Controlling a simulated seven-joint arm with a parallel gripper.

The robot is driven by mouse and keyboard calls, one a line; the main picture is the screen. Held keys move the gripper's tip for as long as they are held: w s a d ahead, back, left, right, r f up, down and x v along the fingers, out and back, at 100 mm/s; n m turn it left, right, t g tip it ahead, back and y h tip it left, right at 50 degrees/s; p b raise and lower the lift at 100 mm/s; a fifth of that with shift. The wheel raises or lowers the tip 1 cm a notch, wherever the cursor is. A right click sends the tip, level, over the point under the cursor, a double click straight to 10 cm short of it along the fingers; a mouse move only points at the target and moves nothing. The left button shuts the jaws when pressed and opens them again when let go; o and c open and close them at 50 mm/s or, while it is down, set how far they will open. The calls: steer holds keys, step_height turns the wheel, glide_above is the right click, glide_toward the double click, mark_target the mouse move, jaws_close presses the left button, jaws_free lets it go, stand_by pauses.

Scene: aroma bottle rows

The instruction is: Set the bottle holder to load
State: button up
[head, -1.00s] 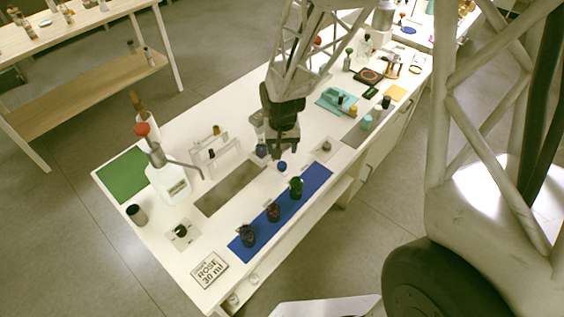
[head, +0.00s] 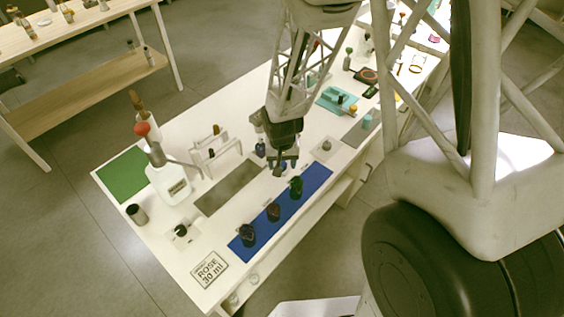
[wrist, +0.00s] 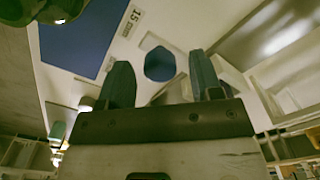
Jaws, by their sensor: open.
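My gripper (head: 284,166) is over the white bench, just behind the blue mat. In the wrist view, its two fingers (wrist: 160,62) stand apart with a dark blue, many-sided piece (wrist: 160,65) seen between them; I cannot tell whether they touch it. No part is plainly marked as the bottle holder. A white upright frame (head: 222,147) stands behind the grey recess. A small white plate with a black knob (head: 180,231) sits at front left, and another plate with a grey knob (head: 325,146) is right of my gripper.
Several dark bottles, such as the green one (head: 296,187), stand on the blue mat (head: 262,232) close to my gripper. A small blue bottle (head: 260,149) is just left of it.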

steer(key=shift+f, duration=0.15)
steer(key=shift+c, duration=0.3)
jaws_close()
steer(key=shift+s+a, duration=3.9)
steer(key=shift+a, duration=0.05)
steer(key=shift+o, duration=0.3)
jaws_free()
